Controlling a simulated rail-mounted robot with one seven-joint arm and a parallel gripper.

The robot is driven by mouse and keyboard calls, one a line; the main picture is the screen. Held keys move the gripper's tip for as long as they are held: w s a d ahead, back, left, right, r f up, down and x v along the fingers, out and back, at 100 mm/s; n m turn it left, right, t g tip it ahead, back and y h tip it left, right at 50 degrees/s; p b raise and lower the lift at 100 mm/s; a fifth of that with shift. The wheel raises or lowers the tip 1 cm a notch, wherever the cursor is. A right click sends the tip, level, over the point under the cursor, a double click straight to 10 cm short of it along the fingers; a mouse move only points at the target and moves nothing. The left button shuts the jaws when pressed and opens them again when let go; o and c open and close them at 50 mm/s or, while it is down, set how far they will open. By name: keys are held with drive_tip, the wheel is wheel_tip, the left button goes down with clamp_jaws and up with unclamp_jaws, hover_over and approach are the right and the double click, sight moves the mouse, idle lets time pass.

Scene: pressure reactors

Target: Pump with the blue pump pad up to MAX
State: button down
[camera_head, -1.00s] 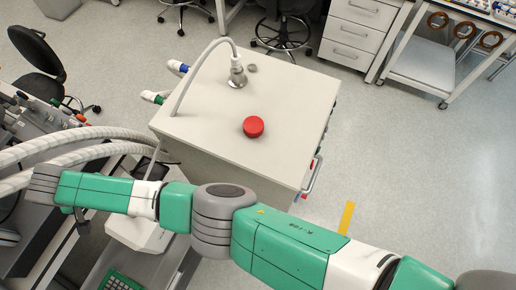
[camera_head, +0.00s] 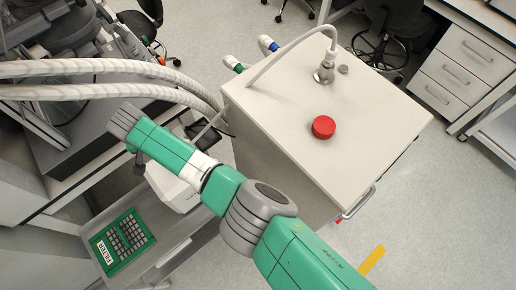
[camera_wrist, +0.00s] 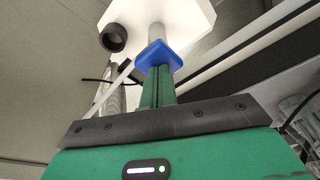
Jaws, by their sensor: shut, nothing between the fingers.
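The blue pump pad (camera_wrist: 158,54) is a small blue plate on a grey rod (camera_wrist: 155,32) in the wrist view. The rod leads to a white angular plate (camera_wrist: 185,20) behind it. My gripper (camera_wrist: 157,72) is shut and empty, its green fingers together. The fingertips are in line with the pad and appear at or very close to its near face; I cannot tell whether they touch. In the head view my arm hides most of the gripper, and I cannot make out the pump pad there. No MAX mark is readable.
A black round knob or tube end (camera_wrist: 113,38) is beside the pad in the wrist view. In the head view a light cabinet (camera_head: 350,95) carries a red button (camera_head: 323,127) and a hose fitting (camera_head: 324,72).

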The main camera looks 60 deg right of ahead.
wheel_tip(320, 180, up, 13)
drive_tip(key=p, duration=1.2)
drive_tip(key=shift+r, duration=0.2)
